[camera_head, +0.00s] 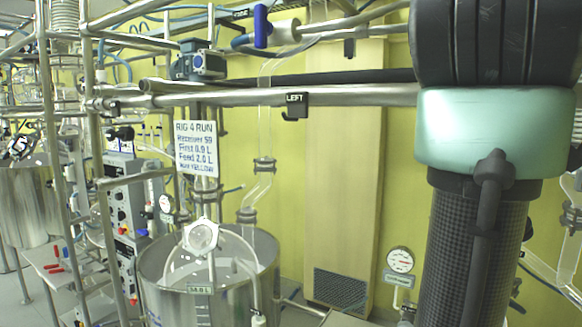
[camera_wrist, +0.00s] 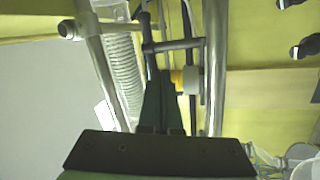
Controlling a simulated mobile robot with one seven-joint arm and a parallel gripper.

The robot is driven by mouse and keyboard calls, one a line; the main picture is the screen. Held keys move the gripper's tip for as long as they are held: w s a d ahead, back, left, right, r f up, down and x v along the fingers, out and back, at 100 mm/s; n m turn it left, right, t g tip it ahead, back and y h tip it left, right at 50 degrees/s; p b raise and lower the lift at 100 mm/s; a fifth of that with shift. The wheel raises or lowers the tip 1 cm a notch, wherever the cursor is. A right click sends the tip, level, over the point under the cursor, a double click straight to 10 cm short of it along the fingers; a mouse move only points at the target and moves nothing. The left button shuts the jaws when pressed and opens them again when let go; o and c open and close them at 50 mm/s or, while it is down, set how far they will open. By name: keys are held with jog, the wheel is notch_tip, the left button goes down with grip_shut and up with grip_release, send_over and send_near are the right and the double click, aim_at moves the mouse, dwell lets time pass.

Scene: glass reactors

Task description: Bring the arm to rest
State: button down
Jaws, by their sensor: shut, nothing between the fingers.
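My arm fills the right of the head view, with a black joint, a mint-green collar (camera_head: 490,125) and a dark carbon-patterned link (camera_head: 465,260) running down out of the picture. My gripper does not show in the head view. In the wrist view, my gripper (camera_wrist: 158,85) shows as dark green tapered fingers beyond a black plate (camera_wrist: 160,153). The fingers are shut, and I see nothing held. They point toward metal pipes, and I cannot tell how far off these are.
A horizontal metal rail (camera_head: 360,96) with a LEFT tag (camera_head: 295,98) crosses the head view. A steel vessel (camera_head: 165,275) stands below the RIG 4 sign (camera_head: 196,148). A pressure gauge (camera_head: 400,261) stands beside my arm. The wrist view shows a ribbed hose (camera_wrist: 123,65) and a metal pipe (camera_wrist: 214,70).

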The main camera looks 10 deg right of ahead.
jog(key=w+a+f+m+t+y+b, duration=0.15)
jog(key=a+f+t+y, duration=0.3)
jog(key=a+f, duration=0.45)
jog(key=s+a+f+m+t+y+b, duration=0.2)
jog(key=s+a+f+t+y, duration=0.1)
jog(key=a, duration=0.6)
jog(key=s+a+f+m+t+y+b, duration=0.2)
jog(key=s+a+f+t+y+b, duration=0.1)
jog(key=a+y, duration=0.5)
jog(key=s+a+f+t, duration=0.1)
jog(key=s+t, duration=0.1)
jog(key=s, duration=0.1)
jog(key=shift+a+f+t, duration=0.1)
jog(key=shift+t, duration=0.15)
